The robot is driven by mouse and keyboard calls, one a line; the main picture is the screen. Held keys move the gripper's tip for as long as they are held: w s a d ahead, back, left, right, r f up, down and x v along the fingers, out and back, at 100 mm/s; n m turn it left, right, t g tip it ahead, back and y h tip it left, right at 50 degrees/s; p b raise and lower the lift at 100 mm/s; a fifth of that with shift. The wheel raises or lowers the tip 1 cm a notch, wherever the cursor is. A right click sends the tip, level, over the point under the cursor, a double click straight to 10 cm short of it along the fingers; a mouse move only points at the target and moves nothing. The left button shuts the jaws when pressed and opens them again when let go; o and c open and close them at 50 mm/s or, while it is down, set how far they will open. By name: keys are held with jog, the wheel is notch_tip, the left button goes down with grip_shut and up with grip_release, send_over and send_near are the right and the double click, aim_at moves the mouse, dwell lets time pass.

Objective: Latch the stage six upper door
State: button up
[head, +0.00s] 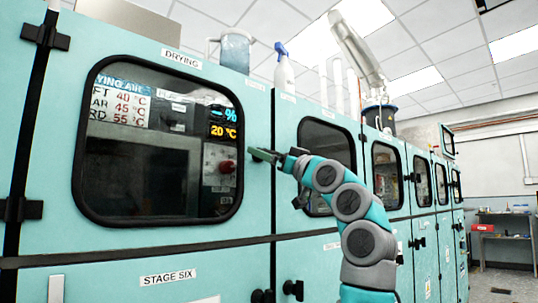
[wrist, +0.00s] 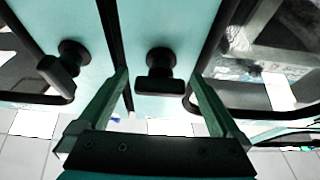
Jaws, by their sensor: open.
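The stage six upper door (head: 150,235) is the teal panel with a large dark window at left in the head view, above the STAGE SIX label (head: 168,277). It looks flush with its frame. My gripper (head: 262,155) is at the door's right edge and hides the latch there. In the wrist view, my gripper (wrist: 158,80) is open, with a black T-shaped latch handle (wrist: 158,84) between its fingers. The handle's bar lies across the picture. No finger clearly touches it. A dark seam runs beside this latch's panel.
A second black latch handle (wrist: 58,72), turned at a slant, is on the neighbouring panel across the seam. More latches (head: 293,289) sit lower on the cabinet. Floor at far right is open.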

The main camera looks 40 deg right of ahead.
jog(key=c, duration=1.3)
